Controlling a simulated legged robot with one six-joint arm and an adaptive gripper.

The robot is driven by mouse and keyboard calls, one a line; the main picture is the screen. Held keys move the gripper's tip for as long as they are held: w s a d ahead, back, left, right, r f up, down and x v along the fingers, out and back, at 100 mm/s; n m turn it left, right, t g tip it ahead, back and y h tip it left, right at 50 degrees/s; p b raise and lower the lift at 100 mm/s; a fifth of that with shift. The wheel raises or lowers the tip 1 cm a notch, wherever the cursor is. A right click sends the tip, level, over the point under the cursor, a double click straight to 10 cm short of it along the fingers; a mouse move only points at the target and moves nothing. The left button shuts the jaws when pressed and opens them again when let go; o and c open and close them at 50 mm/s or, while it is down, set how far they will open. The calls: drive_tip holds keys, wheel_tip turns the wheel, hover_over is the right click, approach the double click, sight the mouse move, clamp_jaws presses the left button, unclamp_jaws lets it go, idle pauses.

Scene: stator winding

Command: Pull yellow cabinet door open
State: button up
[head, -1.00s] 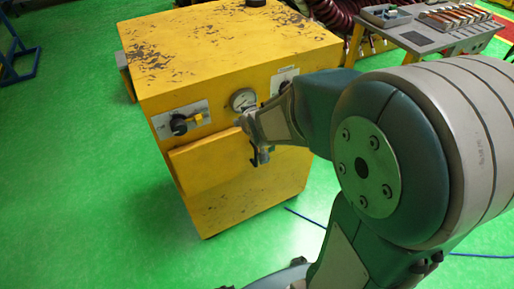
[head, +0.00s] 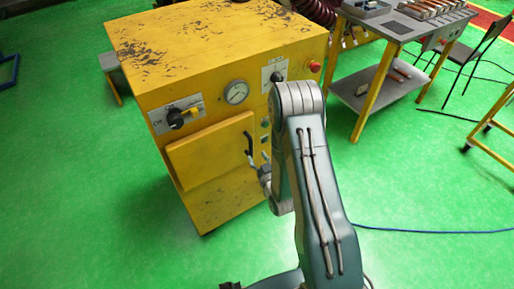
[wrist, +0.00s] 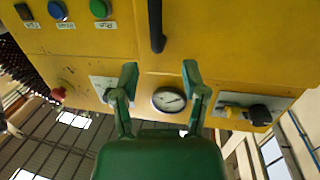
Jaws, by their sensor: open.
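The yellow cabinet (head: 225,50) stands ahead in the head view. Its door (head: 205,155) is a yellow front panel that looks shut. A black vertical handle (head: 248,147) sits near the door's right edge; it also shows in the wrist view (wrist: 156,28). My gripper (head: 264,178) is just below and right of the handle in the head view, partly hidden by my arm. In the wrist view my gripper (wrist: 160,72) has its two green fingers apart with nothing between them. The handle lies beyond the fingertips, in line with the gap, apart from both fingers.
A pressure gauge (head: 236,92), a rotary switch (head: 178,118) and a red button (head: 315,67) are on the cabinet's upper front. A grey work table (head: 395,25) stands at the right. A blue cable (head: 430,231) lies on the green floor.

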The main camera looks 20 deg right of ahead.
sight(251, 147)
drive_tip(key=shift+t, duration=0.5)
drive_tip(key=w, duration=0.2)
drive_tip(key=w+f, duration=0.1)
drive_tip(key=w, duration=0.2)
drive_tip(key=w+f, duration=0.1)
drive_tip(key=w, duration=0.2)
drive_tip(key=shift+w+a+f, duration=0.1)
drive_tip(key=shift+a+f, duration=0.05)
drive_tip(key=shift+a, duration=0.15)
clamp_jaws()
